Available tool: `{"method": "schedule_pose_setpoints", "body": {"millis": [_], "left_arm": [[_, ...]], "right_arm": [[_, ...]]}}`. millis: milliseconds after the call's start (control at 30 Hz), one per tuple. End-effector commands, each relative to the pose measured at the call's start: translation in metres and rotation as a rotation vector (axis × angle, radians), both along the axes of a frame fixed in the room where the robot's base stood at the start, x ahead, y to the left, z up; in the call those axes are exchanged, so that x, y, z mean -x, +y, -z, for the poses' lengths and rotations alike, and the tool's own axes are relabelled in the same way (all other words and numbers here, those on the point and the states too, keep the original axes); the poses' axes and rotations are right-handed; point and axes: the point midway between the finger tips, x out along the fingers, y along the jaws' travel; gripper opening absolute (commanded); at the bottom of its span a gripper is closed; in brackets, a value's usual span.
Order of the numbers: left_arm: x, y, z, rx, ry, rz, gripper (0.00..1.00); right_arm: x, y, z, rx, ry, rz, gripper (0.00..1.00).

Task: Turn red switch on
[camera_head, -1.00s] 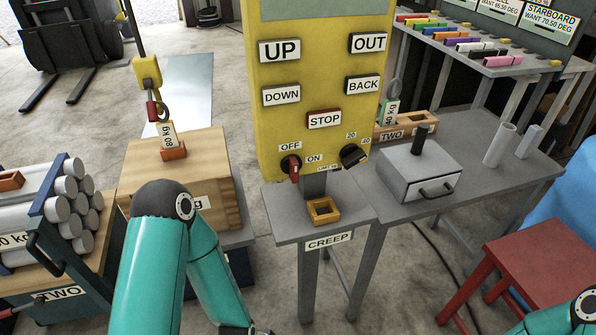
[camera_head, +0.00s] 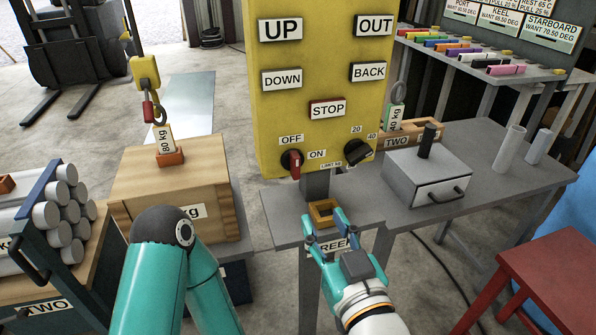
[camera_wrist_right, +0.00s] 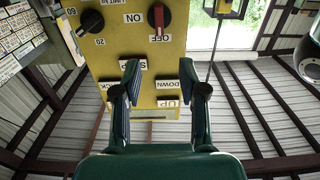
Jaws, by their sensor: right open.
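The red switch (camera_head: 293,163) sits low on the yellow panel (camera_head: 327,65), on a dark round base. In the wrist view the panel is upside down and the switch (camera_wrist_right: 158,18) is at the top. My right gripper (camera_head: 325,220) is open and empty, below and to the right of the switch and apart from it. Its two fingers (camera_wrist_right: 168,72) show spread in the wrist view. My left arm shows at lower left, but its gripper is out of frame.
A black knob (camera_head: 358,151) is right of the switch, and the STOP button (camera_head: 327,109) is above. A small grey stand (camera_head: 285,235) holds a wooden frame (camera_head: 322,208) under the panel. A wooden crate (camera_head: 205,185) stands left; a grey drawer box (camera_head: 428,182) is right.

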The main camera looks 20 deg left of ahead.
Motion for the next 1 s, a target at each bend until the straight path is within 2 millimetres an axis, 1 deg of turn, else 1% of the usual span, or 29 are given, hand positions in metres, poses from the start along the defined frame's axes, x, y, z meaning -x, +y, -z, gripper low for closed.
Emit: {"method": "schedule_pose_setpoints", "body": {"millis": [167, 600, 800, 1000], "left_arm": [[0.0, 0.0, -0.007, 0.0, 0.0, 0.0, 0.4], [0.0, 0.0, -0.028, 0.0, 0.0, 0.0, 0.4], [0.0, 0.0, -0.034, 0.0, 0.0, 0.0, 0.4], [0.0, 0.0, -0.035, 0.0, 0.0, 0.0, 0.4]], "right_arm": [[-0.024, 0.015, 0.0, 0.003, 0.005, 0.002, 0.42], [-0.101, 0.067, 0.001, 0.003, 0.008, 0.001, 0.42], [-0.124, 0.082, 0.001, 0.002, 0.006, 0.0, 0.42], [-0.132, 0.088, 0.002, 0.002, 0.006, 0.0, 0.42]]}}
